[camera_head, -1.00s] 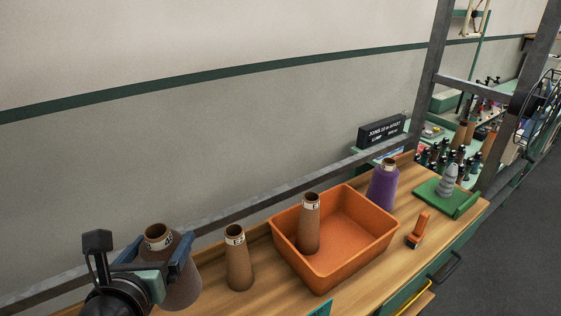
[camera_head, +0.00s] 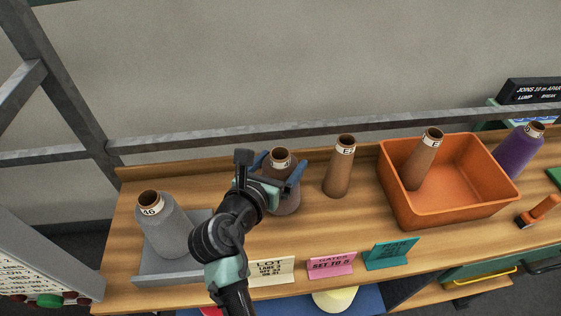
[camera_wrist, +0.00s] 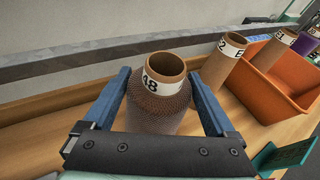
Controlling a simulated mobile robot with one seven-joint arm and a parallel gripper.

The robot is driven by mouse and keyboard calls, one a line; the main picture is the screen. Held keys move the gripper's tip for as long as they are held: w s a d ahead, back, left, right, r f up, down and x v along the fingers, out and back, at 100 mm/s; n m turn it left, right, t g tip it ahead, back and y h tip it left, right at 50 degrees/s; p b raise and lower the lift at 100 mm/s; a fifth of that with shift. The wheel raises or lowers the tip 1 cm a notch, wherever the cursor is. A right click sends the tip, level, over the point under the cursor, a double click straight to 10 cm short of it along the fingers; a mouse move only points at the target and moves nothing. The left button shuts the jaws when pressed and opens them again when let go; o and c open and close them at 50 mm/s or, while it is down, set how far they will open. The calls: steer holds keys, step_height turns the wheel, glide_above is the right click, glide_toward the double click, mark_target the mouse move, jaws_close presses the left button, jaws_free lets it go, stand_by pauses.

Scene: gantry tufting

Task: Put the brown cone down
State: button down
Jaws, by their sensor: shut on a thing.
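The brown cone (camera_head: 284,196) is a mauve-brown yarn cone with a bare tube top and a white label. My gripper (camera_head: 281,170) is shut on it, one blue finger on each side near its top. The cone is upright over the wooden bench, left of a bare tan cone (camera_head: 340,170). Its base is partly hidden by my gripper, and I cannot tell whether it touches the bench. In the wrist view the brown cone (camera_wrist: 157,108) fills the space between the fingers, and its label appears to read 48.
A grey cone (camera_head: 165,228) stands on a grey tray (camera_head: 150,279) at the left. An orange bin (camera_head: 450,208) at the right holds another tan cone (camera_head: 424,160). A purple cone (camera_head: 518,150) stands beyond it. Small signs (camera_head: 331,264) line the front edge. A metal rail (camera_head: 220,145) runs behind.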

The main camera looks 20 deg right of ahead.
steer(key=shift+f, duration=0.15)
jaws_free()
steer(key=shift+a, duration=0.1)
